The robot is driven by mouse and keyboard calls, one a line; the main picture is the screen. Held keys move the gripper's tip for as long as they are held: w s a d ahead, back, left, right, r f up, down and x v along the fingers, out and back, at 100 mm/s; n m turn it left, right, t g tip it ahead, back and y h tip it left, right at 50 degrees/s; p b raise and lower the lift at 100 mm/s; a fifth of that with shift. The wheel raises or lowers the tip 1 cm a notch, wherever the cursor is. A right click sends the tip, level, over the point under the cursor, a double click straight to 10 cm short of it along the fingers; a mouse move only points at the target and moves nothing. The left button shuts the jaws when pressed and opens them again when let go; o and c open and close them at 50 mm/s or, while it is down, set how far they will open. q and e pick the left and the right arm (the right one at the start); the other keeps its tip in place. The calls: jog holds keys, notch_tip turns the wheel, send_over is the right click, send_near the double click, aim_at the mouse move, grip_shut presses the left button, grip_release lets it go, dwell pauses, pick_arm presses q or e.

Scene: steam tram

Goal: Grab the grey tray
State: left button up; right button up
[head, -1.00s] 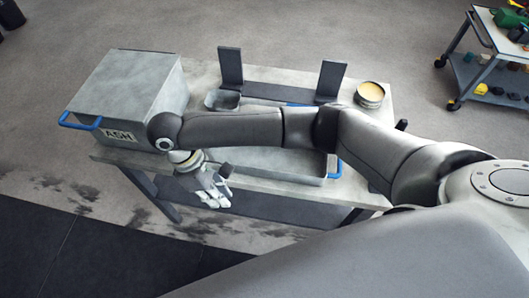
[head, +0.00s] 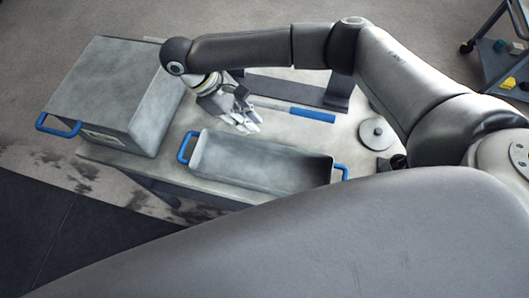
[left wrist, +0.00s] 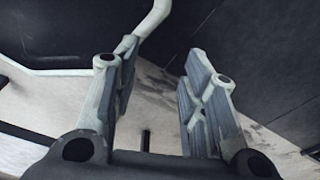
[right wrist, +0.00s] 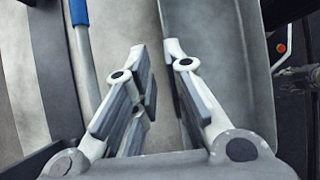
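The grey tray (head: 262,160) is a long open metal tray with a blue handle at each end, standing on the bench near its front edge. My right gripper (head: 245,121) is above the bench, just behind the tray's left part. In the right wrist view its fingers (right wrist: 160,65) are apart with nothing visibly held. The tray's long wall (right wrist: 215,40) runs close by the right finger; whether the fingers straddle its rim, I cannot tell. My left gripper (left wrist: 160,65) is open and empty in the left wrist view, and hidden in the head view.
A large grey box (head: 110,85) with a blue handle stands left of the tray. A blue-handled tool (head: 312,115) lies behind the tray, near dark upright brackets. A round grey lid (head: 376,133) lies at the right. A trolley (head: 500,60) stands at the far right.

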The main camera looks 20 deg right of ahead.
aim_at(267, 142)
jog(key=s+f, duration=0.1)
jog(key=s+d+f, duration=0.1)
jog(key=f, duration=0.1)
jog(key=shift+s+d, duration=0.1)
jog(key=shift+d+f, duration=0.15)
jog(key=shift+f, duration=0.1)
jog(key=shift+d+f, duration=0.15)
jog(key=shift+f, duration=0.05)
jog(key=p+x, duration=0.1)
jog(key=x, duration=0.3)
jog(key=shift+s+d+f, duration=0.1)
jog(key=shift+d, duration=0.05)
jog(key=shift+d+f, duration=0.1)
jog(key=shift+f, duration=0.15)
grip_shut()
pick_arm(q)
jog(key=shift+s+a+r, duration=0.2)
jog(key=shift+s+a, duration=0.05)
jog(key=shift+s, duration=0.3)
jog(key=shift+s+a+r, duration=0.2)
jog(key=shift+s, duration=0.35)
jog(key=shift+a, duration=0.1)
pick_arm(e)
jog(key=shift+r, duration=0.1)
